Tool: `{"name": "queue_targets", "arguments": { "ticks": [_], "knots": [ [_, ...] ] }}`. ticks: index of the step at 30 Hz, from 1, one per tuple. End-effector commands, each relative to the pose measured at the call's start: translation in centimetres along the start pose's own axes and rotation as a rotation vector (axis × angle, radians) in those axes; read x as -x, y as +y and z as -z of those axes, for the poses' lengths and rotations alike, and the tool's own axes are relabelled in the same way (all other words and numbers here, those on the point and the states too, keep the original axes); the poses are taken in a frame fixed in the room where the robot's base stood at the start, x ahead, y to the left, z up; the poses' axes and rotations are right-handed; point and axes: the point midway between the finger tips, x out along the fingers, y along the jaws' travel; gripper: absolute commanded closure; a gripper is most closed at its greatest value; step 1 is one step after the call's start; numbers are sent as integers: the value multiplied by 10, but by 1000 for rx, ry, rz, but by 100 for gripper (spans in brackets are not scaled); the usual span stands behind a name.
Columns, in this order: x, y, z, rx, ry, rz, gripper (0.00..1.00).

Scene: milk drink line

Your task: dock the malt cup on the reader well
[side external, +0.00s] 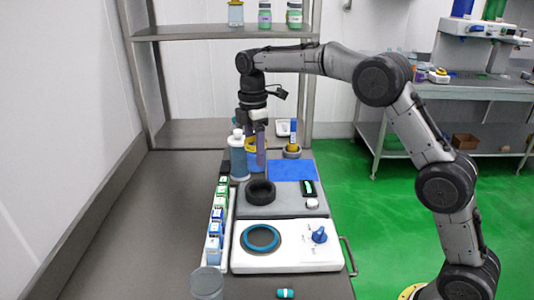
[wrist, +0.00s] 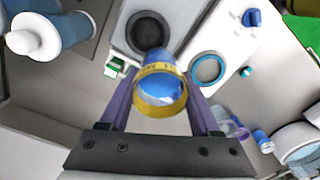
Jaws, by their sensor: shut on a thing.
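My gripper (side external: 261,150) is shut on a blue cup with a yellow band, taken as the malt cup (side external: 249,155). In the wrist view the cup (wrist: 160,90) sits between the two purple fingers (wrist: 158,104), its yellow rim toward the camera. In the side view a finger partly hides it. A black ring-shaped well (side external: 260,191) is on a grey unit with a small display; it also shows in the wrist view (wrist: 149,32), beyond the cup. The cup is held above and behind this well, apart from it. No label confirms it as the reader well.
A white unit (side external: 300,262) with a teal ring (side external: 261,238) and blue knob (side external: 319,235) stands in front. A blue bottle (side external: 238,160) stands close left of the cup. A row of small cartons (side external: 216,222) lines the left edge. A blue mat (side external: 293,170) lies behind.

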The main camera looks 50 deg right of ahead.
Motion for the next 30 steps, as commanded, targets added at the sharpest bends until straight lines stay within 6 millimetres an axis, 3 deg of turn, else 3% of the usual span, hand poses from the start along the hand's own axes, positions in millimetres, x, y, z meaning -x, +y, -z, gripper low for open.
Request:
{"name": "queue_targets", "arguments": {
  "ticks": [3,7,30],
  "knots": [
    [-20,18,-10,-29,0,0,100],
    [-36,24,-18,-46,2,-2,100],
    [-95,26,-23,-58,2,-2,100]
  ]
}}
